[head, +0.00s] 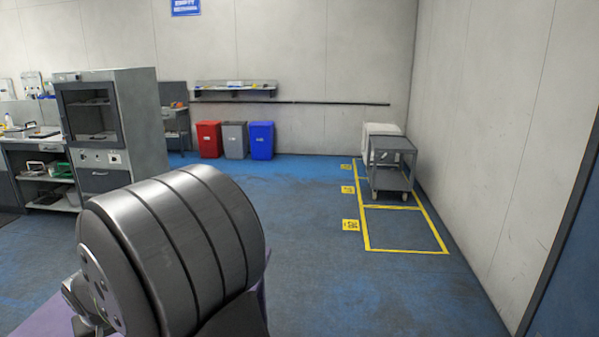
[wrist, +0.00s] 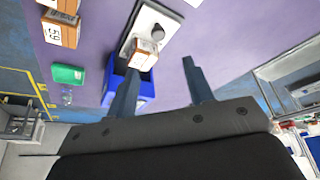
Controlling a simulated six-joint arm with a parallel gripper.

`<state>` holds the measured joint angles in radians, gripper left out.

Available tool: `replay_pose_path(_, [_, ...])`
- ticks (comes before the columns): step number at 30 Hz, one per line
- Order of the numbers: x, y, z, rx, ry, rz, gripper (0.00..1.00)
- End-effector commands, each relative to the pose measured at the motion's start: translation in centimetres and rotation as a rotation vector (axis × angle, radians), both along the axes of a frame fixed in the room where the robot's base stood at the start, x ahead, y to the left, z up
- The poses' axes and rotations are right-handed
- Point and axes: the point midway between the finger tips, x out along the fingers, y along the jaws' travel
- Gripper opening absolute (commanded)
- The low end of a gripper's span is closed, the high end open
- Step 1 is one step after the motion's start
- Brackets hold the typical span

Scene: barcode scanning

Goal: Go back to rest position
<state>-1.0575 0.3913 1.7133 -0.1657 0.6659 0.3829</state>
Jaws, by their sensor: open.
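My gripper (wrist: 163,67) shows in the wrist view with its two dark fingers spread wide. Nothing sits between the fingers. Past the left fingertip there is a small white and brown labelled box (wrist: 143,54); whether the finger touches it cannot be told. A white device with a dark round part (wrist: 150,24) lies behind that box. A blue bin (wrist: 112,82) is partly hidden behind the left finger. The head view does not show the gripper, only a large dark rounded part of my arm.
On the purple table (wrist: 215,40) are a green box (wrist: 68,74) and brown labelled boxes (wrist: 58,31) at left. In the head view, a grey cabinet (head: 118,125) stands left and a grey cart (head: 391,165) at right. The blue floor (head: 310,230) between is clear.

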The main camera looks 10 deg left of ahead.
Motion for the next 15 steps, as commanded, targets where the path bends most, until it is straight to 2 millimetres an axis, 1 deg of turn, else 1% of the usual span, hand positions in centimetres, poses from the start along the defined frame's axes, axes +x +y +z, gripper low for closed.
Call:
replay_pose_path(1, [0.3, 0.2, -1.0, -0.003, 0.001, 0.000, 0.48])
replay_pose_path(3, [0.6, 0.5, -2.1, -0.003, 0.001, 0.000, 0.48])
replay_pose_path(15, [2.4, 2.3, -8.2, -0.003, 0.001, -0.001, 0.48])
